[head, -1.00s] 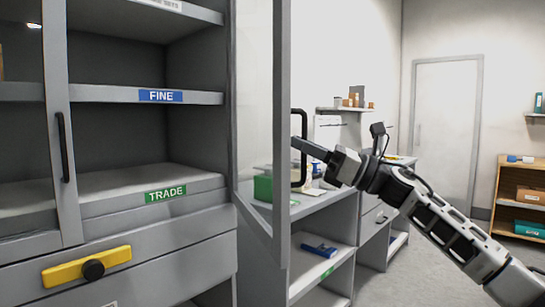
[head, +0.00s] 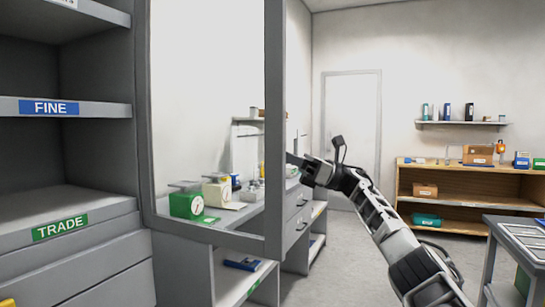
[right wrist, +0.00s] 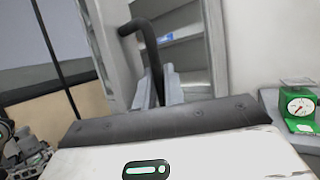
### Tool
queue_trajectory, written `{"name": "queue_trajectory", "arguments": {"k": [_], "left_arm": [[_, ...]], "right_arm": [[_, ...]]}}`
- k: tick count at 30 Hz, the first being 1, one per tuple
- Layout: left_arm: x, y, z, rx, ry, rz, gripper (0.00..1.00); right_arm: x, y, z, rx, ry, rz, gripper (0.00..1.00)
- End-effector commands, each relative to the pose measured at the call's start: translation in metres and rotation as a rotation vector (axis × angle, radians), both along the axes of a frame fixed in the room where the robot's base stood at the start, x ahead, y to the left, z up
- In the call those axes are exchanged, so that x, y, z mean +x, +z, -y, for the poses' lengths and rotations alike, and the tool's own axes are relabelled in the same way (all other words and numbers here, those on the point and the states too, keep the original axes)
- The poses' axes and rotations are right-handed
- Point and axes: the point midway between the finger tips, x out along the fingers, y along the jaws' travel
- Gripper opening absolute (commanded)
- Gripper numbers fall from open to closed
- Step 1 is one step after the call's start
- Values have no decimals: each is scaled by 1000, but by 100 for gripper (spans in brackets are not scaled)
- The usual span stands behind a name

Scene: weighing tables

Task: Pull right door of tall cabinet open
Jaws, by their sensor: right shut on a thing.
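The tall grey cabinet (head: 110,112) stands at the left, its shelves labelled FINE and TRADE. Its right door (head: 274,120), a grey frame around a clear pane, stands swung out from the cabinet. My right gripper (head: 292,159) is at the door's outer edge, its fingertips partly hidden behind the frame. In the right wrist view the black bar handle (right wrist: 149,42) runs down between the two fingers of my right gripper (right wrist: 156,88), which is shut on it. In the head view the handle is hidden by the door frame. My left gripper is not in view.
A grey bench (head: 215,232) behind the door bears a green scale (head: 186,205) and a pale scale (head: 217,192). A wooden shelf unit (head: 470,183) stands at the back right, a dark table (head: 520,245) at the right. Floor between them is clear.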

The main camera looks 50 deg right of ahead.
Motion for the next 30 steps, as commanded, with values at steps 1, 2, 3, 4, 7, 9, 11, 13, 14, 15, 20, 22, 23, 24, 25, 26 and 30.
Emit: {"name": "queue_trajectory", "arguments": {"k": [1, 2, 3, 4, 7, 9, 11, 13, 14, 15, 20, 22, 23, 24, 25, 26, 30], "left_arm": [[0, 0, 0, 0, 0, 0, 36], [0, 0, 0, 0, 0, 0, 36], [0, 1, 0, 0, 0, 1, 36], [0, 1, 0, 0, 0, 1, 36], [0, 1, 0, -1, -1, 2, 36], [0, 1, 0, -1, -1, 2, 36], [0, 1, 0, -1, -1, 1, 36], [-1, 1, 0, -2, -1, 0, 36], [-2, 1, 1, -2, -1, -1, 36], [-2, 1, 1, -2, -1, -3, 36], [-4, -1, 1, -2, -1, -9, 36], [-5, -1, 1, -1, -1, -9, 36], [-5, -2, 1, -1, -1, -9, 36], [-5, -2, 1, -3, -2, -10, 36], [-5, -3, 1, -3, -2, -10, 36], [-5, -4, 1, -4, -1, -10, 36], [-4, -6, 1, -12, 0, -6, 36]], "right_arm": [[0, 1, 1, 2, 0, 4, 0], [0, 1, 1, 1, 0, 3, 0], [0, 1, 1, 1, 0, 3, 0], [0, 1, 1, 1, -1, 3, 0], [0, 1, 1, 1, -1, 3, 0], [0, 1, 1, 1, -1, 3, 0], [0, 1, 1, 1, -1, 3, 0], [0, 2, 1, 1, -1, 3, 19], [0, 1, 1, 1, -1, 3, 19], [0, 1, 1, 1, -1, 3, 19], [0, 1, 1, 1, 0, 2, 19], [-1, 0, 2, 1, -1, 2, 19], [-2, 0, 3, 0, -1, 1, 19], [-3, -2, 5, 1, -2, 1, 19], [-5, -3, 7, 1, -3, 1, 19], [-7, -5, 9, 1, -4, 0, 19], [-24, -15, 26, 2, -6, 0, 19]]}}
